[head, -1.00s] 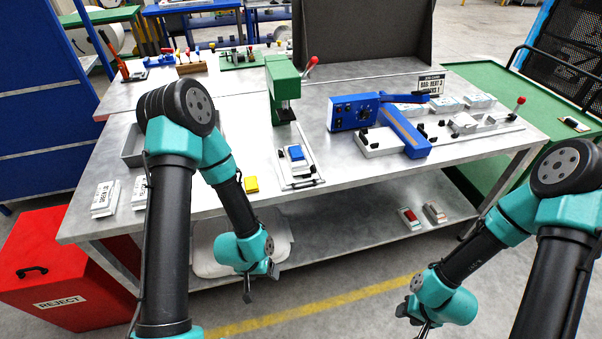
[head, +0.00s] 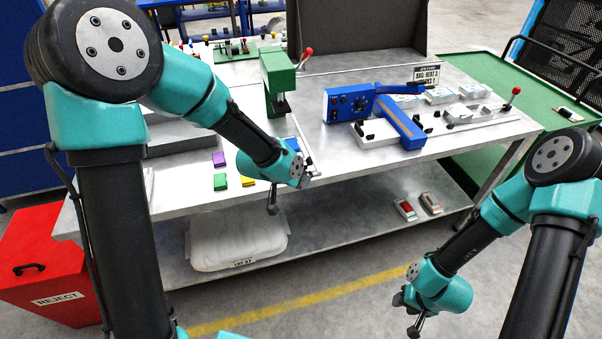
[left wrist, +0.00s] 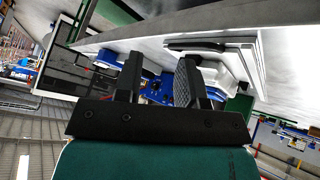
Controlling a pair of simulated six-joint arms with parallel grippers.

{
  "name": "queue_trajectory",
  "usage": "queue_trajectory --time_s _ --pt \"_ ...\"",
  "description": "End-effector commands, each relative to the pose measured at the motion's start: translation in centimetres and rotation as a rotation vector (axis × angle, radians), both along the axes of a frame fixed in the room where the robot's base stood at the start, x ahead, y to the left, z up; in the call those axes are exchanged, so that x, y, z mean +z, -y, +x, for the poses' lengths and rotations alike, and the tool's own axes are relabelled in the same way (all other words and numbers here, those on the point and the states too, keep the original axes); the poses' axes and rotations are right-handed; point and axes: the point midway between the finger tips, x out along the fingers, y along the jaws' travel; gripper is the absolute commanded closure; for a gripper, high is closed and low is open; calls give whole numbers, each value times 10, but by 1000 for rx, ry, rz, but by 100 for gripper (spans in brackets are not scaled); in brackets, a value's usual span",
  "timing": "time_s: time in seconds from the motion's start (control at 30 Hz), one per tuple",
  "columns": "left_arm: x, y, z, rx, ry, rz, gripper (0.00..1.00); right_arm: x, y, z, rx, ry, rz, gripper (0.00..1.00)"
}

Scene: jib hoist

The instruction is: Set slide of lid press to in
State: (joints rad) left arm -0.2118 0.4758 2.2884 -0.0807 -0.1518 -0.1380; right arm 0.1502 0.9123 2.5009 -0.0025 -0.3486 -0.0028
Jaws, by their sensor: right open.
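The lid press is the green press (head: 278,85) with a red-knobbed lever (head: 306,52), on the bench. Its slide sticks out toward the bench's front edge. A box with a blue top (head: 285,144) sits on the slide, and my left arm hides much of both. In the left wrist view, a black handle bar (left wrist: 195,46) and a white box (left wrist: 228,78) show close beyond the fingers. My left gripper (left wrist: 158,75) is open at the slide's front end, with nothing visibly gripped. My right gripper (head: 412,328) is open and empty, low in front of the bench.
A blue machine (head: 348,105) with a projecting arm stands right of the press. Purple (head: 218,159), green (head: 220,181) and yellow (head: 247,182) blocks lie left of the slide. A red reject bin (head: 45,280) stands on the floor at left.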

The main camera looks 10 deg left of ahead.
Motion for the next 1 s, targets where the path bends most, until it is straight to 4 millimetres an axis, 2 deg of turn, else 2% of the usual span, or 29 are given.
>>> queue_trajectory --time_s 0.37,0.6,0.8,1.0 --pt "28 8 51 -269 -133 189 64 0 0 0 0 0 0 57" --pt "59 1 75 -464 -251 315 64 0 0 0 0 0 0 57" --pt "94 -9 88 -619 -358 401 64 0 0 0 0 0 0 57" --pt "124 -19 92 -731 -448 453 64 0 0 0 0 0 0 57"
